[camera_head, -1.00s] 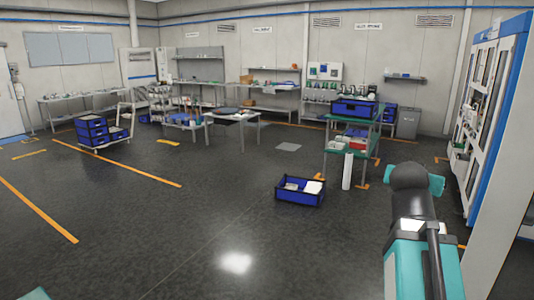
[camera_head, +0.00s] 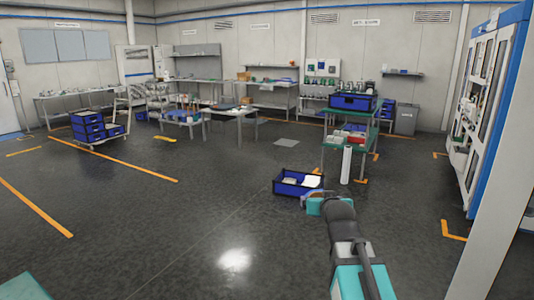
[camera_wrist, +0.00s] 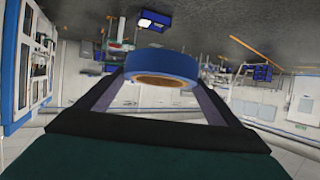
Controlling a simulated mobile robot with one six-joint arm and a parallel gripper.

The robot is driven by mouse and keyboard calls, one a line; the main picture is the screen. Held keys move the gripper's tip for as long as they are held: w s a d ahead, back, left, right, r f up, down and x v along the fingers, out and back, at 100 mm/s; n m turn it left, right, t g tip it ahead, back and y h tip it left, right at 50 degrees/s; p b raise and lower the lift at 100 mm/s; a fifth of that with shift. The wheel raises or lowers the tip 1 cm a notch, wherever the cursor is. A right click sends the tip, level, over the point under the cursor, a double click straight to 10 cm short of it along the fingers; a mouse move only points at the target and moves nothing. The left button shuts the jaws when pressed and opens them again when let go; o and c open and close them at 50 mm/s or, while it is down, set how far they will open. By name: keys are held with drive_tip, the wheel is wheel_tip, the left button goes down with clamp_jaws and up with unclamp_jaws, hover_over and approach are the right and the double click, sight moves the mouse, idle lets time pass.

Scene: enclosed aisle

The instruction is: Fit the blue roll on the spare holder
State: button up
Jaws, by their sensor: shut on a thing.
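In the wrist view, my gripper (camera_wrist: 162,88) is shut on the blue roll (camera_wrist: 160,64), a thick ring with a brown core. The roll sits between the two dark fingers, and its brown inner edge faces the camera. In the head view, my gripper (camera_head: 312,198) is at the end of my arm, low right of centre, seen in front of a blue crate. The roll is mostly hidden by the wrist there. I cannot make out the spare holder in either view.
The blue crate (camera_head: 290,187) stands on the floor, with a white upright cylinder (camera_head: 347,166) beside a green-shelved trolley (camera_head: 335,147). A white and blue cabinet (camera_head: 487,120) lines the right side.

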drive_tip(key=shift+w+a+f, duration=0.1)
drive_tip(key=shift+a+f, duration=0.35)
drive_tip(key=shift+a, duration=0.15)
drive_tip(key=shift+d, duration=0.1)
drive_tip(key=d, duration=0.7)
drive_tip(key=shift+d, duration=0.15)
